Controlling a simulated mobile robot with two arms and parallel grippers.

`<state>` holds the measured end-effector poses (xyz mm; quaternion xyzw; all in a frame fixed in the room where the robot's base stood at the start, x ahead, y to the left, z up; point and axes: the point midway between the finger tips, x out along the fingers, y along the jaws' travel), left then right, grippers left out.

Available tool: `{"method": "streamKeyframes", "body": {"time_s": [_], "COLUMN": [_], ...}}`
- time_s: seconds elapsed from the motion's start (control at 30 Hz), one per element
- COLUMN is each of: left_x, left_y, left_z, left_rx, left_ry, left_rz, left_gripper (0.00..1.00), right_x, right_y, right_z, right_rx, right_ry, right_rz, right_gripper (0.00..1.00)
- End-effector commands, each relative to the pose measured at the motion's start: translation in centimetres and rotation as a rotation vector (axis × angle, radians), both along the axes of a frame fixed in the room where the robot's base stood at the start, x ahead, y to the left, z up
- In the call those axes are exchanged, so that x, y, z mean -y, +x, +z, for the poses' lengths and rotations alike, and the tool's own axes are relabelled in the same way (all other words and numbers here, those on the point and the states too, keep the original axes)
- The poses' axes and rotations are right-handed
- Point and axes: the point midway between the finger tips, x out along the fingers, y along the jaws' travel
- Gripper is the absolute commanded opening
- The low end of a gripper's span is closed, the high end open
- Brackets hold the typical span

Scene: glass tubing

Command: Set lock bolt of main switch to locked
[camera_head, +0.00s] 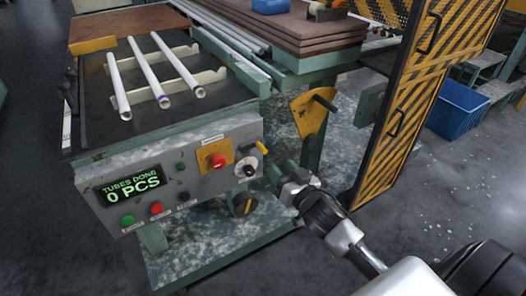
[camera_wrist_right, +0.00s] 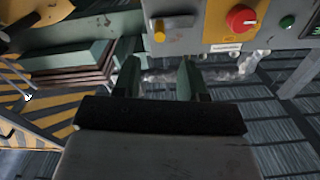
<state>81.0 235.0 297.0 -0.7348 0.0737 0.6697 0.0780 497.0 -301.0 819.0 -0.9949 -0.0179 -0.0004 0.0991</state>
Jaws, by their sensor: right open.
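The control panel (camera_head: 190,170) stands on the machine's front. At its right end is a round pale switch (camera_head: 247,166) with a dark handle, and a small yellow bolt (camera_head: 262,148) sticks out at its upper right. The yellow bolt also shows at the top of the right wrist view (camera_wrist_right: 178,23). I cannot tell its exact lock position. My right gripper (camera_head: 284,186) is open and empty, just right of and below the switch, apart from the bolt. Its two fingers (camera_wrist_right: 158,68) show in the wrist view with a gap between them. My left gripper is not in view.
A red button (camera_head: 217,160) on a yellow plate lies left of the switch. A yellow plate with a black handle (camera_head: 311,112) stands behind my right gripper. A striped gate (camera_head: 410,110) stands to the right.

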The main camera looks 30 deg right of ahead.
Motion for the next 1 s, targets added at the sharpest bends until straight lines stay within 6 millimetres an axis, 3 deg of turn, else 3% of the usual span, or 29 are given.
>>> {"method": "streamKeyframes", "body": {"time_s": [0.3,0.5,0.93,1.0], "left_x": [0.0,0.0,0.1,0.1], "left_y": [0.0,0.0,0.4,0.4], "left_z": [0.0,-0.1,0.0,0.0], "left_rx": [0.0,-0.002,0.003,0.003], "left_ry": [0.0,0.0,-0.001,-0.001], "left_rz": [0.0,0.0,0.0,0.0], "left_gripper": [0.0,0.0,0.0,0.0], "right_x": [-0.1,-0.2,-0.3,-0.3], "right_y": [5.9,8.7,9.8,9.8], "right_z": [0.0,-0.1,-0.1,-0.1], "right_rx": [-0.001,-0.002,-0.004,-0.004], "right_ry": [-0.002,-0.003,-0.002,-0.002], "right_rz": [-0.002,-0.002,-0.001,-0.001], "right_gripper": [0.42,0.42,0.42,0.33]}}
